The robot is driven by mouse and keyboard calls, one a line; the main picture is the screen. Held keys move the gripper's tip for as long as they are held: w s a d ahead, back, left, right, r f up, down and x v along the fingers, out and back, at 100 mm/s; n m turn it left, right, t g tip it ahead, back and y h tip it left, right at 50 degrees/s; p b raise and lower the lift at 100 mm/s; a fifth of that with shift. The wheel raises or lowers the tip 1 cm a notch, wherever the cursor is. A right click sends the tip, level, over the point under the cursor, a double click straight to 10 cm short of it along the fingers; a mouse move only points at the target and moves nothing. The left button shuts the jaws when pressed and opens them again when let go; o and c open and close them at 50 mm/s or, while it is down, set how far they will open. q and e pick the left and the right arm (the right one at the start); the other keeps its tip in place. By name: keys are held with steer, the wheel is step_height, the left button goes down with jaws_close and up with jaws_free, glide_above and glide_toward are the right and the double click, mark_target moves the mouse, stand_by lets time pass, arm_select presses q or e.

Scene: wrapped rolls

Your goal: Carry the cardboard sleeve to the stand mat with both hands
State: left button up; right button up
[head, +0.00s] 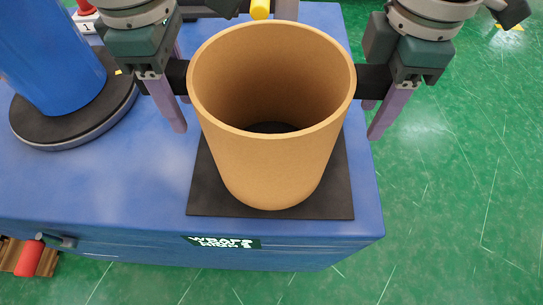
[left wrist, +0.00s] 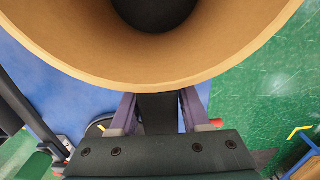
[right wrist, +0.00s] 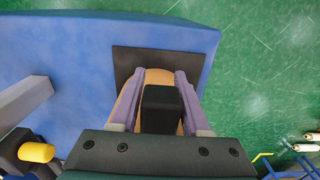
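The cardboard sleeve (head: 270,170) is a wide tan tube, open at the top and upright, with a black handle on each side. It stands over a black square mat (head: 335,190) on a blue surface. I cannot tell whether its bottom touches the mat. My left gripper (head: 179,115) has its fingers on either side of the left handle, which also shows in the left wrist view (left wrist: 158,115). My right gripper (head: 371,120) straddles the right handle, seen in the right wrist view (right wrist: 162,108). Whether the fingers press on the handles is unclear.
A blue cylinder (head: 50,50) on a dark round base (head: 70,128) stands to the left. The blue surface (head: 120,190) has a front edge with a white-lettered label (head: 222,242). Green floor (head: 450,180) is clear to the right. A red object (head: 30,258) is at lower left.

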arm_select(q)
steer(key=shift+o, duration=1.4)
arm_select(e)
steer(key=shift+o, duration=1.4)
steer(key=shift+r, duration=0.1)
arm_select(q)
steer(key=shift+r, duration=0.1)
step_height(320, 180, up, 12)
steer(key=shift+f, duration=0.1)
arm_select(e)
step_height(320, 180, up, 12)
